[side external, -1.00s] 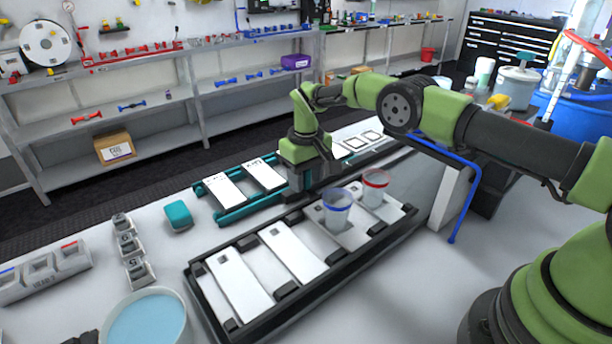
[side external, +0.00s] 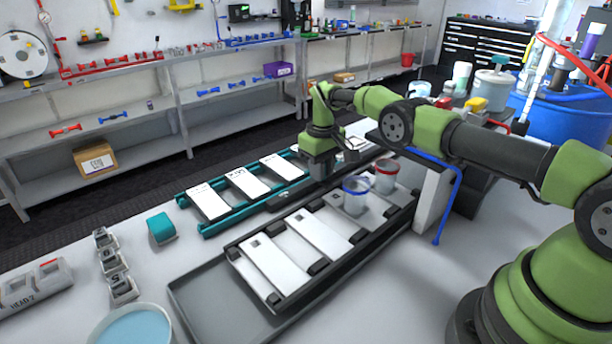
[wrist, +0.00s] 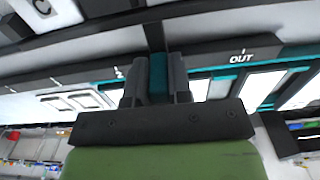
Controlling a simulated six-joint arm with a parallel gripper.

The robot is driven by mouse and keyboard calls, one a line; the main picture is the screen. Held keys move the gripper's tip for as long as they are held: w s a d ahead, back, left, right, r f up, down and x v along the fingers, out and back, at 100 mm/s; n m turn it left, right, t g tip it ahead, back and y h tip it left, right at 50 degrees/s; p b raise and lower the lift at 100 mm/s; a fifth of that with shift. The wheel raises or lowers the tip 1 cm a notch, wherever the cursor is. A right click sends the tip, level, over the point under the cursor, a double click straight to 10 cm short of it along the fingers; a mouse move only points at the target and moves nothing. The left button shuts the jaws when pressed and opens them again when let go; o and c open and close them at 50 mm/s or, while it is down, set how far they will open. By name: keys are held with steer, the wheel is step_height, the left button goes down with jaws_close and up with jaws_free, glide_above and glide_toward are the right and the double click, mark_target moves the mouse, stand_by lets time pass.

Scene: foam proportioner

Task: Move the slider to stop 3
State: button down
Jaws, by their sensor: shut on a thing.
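My gripper (side external: 322,168) is low between the teal rail unit and the black-framed carriage. In the wrist view its dark fingers are shut on a teal block (wrist: 158,76), which looks like the slider's grip. The black-framed slider (side external: 262,285) carries white plates, a blue-rimmed cup (side external: 356,196) and a red-rimmed cup (side external: 386,178). It sits in a longer grey tray (side external: 205,300), whose left end is bare. In the wrist view a dark rail (wrist: 215,60) bears the mark "OUT" right of the fingers and a partly hidden mark left of them. I cannot read a stop 3 mark.
The teal rail unit (side external: 207,229) with white plates lies behind the slider. A teal block (side external: 161,228), small numbered grey blocks (side external: 113,262) and a bowl of blue liquid (side external: 135,325) stand at the left. A blue bent rod (side external: 448,200) stands at the right.

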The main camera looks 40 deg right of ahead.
steer(key=shift+d, duration=0.45)
steer(key=shift+r, duration=0.1)
steer(key=c, duration=1)
jaws_free()
steer(key=shift+c, duration=0.2)
step_height(320, 180, up, 10)
steer(key=shift+s+f, duration=0.1)
